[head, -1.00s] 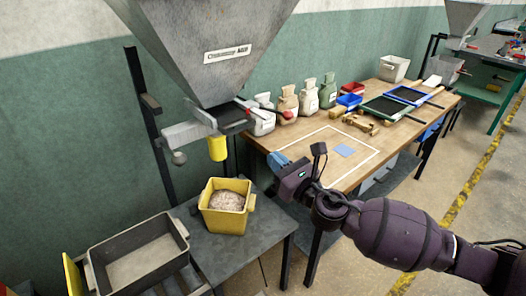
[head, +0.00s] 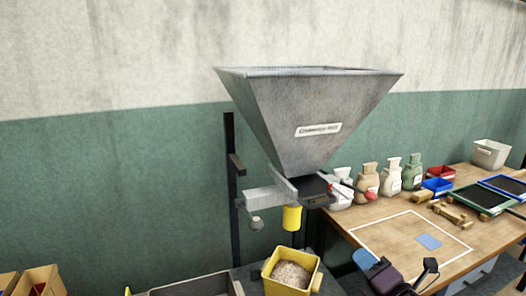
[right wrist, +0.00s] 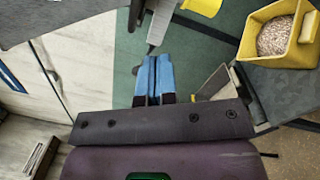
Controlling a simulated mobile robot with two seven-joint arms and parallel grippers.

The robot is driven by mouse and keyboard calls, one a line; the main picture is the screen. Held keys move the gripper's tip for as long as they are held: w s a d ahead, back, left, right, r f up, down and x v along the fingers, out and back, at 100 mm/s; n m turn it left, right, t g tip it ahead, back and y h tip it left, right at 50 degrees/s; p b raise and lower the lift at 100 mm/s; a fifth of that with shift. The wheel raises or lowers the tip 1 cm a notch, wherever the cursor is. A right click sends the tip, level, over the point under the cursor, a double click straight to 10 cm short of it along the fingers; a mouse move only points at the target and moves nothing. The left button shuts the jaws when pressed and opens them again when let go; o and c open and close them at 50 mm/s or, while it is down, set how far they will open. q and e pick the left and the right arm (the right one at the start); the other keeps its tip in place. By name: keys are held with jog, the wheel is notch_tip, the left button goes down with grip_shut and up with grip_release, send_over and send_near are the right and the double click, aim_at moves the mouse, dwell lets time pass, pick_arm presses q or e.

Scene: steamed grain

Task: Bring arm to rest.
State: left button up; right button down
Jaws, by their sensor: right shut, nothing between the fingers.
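My right gripper (head: 368,262) is at the lower right of the head view, over the front left part of the wooden table. In the right wrist view its blue fingers (right wrist: 154,80) are closed together with nothing between them. The yellow bin of grain (head: 290,272) stands upright under the hopper, left of and apart from the gripper. The bin also shows at the upper right of the right wrist view (right wrist: 300,32). My left gripper is in neither view.
A large grey hopper (head: 310,115) with a yellow spout (head: 292,217) hangs above the bin. The wooden table (head: 400,232) holds several sacks (head: 391,177), small bins, framed sieves (head: 482,198) and a blue square (head: 429,242). A grey tray (head: 195,288) lies at the bottom left.

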jog(key=s+d+f+m+g+h, duration=0.2)
jog(key=s+f+m+g+h, duration=0.1)
jog(key=s+f+m, duration=0.8)
jog(key=s+d+f+m+g+h, duration=0.3)
jog(key=s+f+m, duration=0.8)
jog(key=f+m, duration=0.4)
jog(key=shift+s+d+f+m+h, duration=0.15)
jog(key=shift+d+f+m+h, duration=0.15)
jog(key=shift+d+f, duration=0.05)
